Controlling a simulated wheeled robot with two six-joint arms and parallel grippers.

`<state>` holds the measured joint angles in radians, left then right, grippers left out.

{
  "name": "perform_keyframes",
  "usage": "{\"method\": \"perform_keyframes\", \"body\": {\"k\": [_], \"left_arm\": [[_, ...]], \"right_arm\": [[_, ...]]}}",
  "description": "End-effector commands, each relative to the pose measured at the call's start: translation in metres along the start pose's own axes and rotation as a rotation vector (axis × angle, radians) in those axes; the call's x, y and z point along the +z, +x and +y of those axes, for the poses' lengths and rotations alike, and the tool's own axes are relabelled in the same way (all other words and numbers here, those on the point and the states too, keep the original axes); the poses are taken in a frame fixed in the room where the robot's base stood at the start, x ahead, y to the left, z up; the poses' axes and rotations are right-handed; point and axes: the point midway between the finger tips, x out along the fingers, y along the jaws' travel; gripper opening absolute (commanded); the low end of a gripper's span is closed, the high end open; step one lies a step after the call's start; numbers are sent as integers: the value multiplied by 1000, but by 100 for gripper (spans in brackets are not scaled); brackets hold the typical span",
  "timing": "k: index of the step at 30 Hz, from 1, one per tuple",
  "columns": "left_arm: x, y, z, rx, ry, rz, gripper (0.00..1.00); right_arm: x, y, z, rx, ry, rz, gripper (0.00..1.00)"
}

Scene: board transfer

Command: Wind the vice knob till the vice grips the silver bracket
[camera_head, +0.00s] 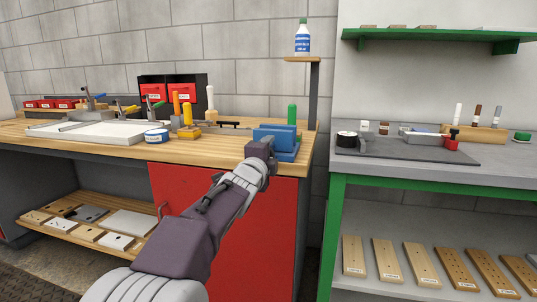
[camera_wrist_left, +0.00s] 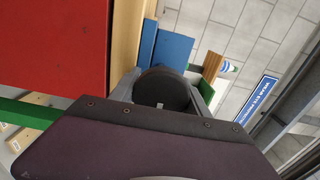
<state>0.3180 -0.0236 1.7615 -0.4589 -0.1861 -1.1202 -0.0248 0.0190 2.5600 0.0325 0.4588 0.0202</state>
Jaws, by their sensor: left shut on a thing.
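The blue vice (camera_head: 276,136) stands at the right front corner of the wooden bench. It also shows in the left wrist view (camera_wrist_left: 172,50). My left gripper (camera_head: 262,149) is at the near face of the vice. In the left wrist view, its grey fingers (camera_wrist_left: 167,92) are shut on the dark round vice knob (camera_wrist_left: 162,88), one on each side. The gripper hides the knob in the head view. I cannot make out the silver bracket in the vice jaws, nor how wide they stand. My right gripper is not in view.
A green-handled tool (camera_head: 292,113) stands behind the vice. Orange-handled tools (camera_head: 187,112), a blue-and-white tape roll (camera_head: 156,136) and a white tray (camera_head: 85,132) are to the left. A red cabinet (camera_head: 222,215) is below. A grey mat (camera_head: 400,150) lies on the right bench.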

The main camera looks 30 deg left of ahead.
Motion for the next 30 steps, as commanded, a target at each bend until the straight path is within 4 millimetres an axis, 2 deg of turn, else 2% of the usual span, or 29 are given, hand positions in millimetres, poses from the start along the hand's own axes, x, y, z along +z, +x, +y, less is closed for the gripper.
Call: {"method": "perform_keyframes", "body": {"k": [5,6,8,17,20,23,29,30], "left_arm": [[0,0,1,3,-1,0,14],[0,0,1,3,-1,0,60],[0,0,1,3,-1,0,74],[0,0,0,1,-1,0,74],[0,-6,-1,0,-1,0,74],[0,-21,-2,-1,-1,-1,74],[0,-68,-4,-1,-1,-1,74],[-1,-72,-8,4,-2,3,74]], "right_arm": [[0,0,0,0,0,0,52],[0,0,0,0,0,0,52],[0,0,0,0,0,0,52],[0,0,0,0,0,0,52],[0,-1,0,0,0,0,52],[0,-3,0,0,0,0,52],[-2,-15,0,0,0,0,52],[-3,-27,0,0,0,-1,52]]}}
